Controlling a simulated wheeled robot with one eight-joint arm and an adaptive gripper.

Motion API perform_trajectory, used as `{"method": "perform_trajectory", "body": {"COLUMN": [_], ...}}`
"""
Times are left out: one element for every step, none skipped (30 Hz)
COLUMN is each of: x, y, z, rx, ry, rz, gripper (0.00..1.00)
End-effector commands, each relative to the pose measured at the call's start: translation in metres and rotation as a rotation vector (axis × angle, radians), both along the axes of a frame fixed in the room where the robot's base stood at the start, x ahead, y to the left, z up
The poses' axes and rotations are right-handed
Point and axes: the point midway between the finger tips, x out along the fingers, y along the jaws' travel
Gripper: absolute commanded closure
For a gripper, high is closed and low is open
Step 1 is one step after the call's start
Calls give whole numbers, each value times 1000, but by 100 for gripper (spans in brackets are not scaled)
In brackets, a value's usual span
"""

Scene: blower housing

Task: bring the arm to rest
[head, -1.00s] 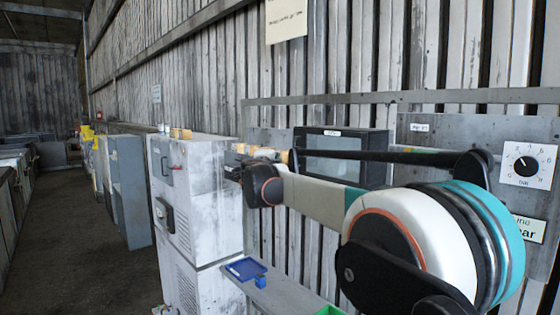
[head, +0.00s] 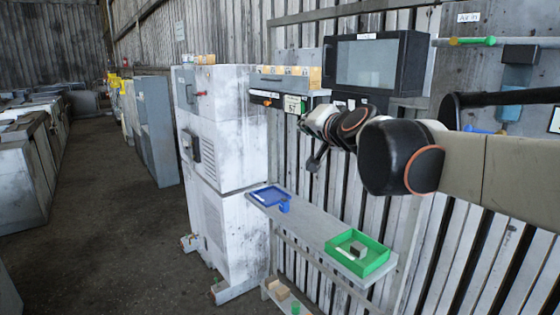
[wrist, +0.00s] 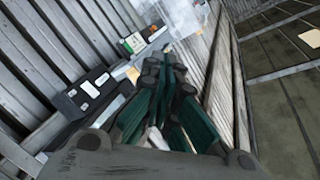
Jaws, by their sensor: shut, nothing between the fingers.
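My arm reaches in from the right of the head view, bent at a dark, orange-ringed joint. My gripper (head: 316,160) hangs at its far end, in front of the slatted wall and above the grey shelf (head: 318,228). In the wrist view my gripper (wrist: 167,66) shows its teal and dark fingers close together, with nothing held. It is clear of the shelf and the trays. Part of the gripper is hidden behind the wrist links in the head view.
The shelf bears a blue tray (head: 268,196) and a green tray (head: 373,262) with a grey block (head: 358,249) inside. A white cabinet (head: 226,140) stands left of the arm. A dark-framed screen (head: 368,63) is behind it. The aisle floor (head: 110,220) at left is open.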

Motion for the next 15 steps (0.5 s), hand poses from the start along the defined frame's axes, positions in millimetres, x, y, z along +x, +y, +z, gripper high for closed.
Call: {"method": "perform_trajectory", "body": {"x": [-25, -38, -55, -67, -80, -96, -108, -120, -136, -149, -160, -176, -188, -200, -215], "y": [-5, -7, -11, -14, -17, -22, -26, -30, -36, -40, -45, -51, -57, -62, -70], "z": [-36, -52, -74, -90, -106, -128, -144, -160, -182, -199, -215, -237, -253, -269, -291], "rx": [-60, -97, -147, -181, -215, -260, -292, -324, -366, -396, -426, -465, -494, -522, -559], "ry": [30, 49, 75, 95, 117, 145, 167, 189, 219, 243, 266, 297, 322, 348, 381], "rz": [24, 40, 58, 71, 83, 98, 108, 116, 127, 135, 142, 149, 154, 159, 164], "gripper": [100, 100, 100, 100, 100, 100, 100, 100, 100, 100, 100, 100, 100, 100, 100]}}
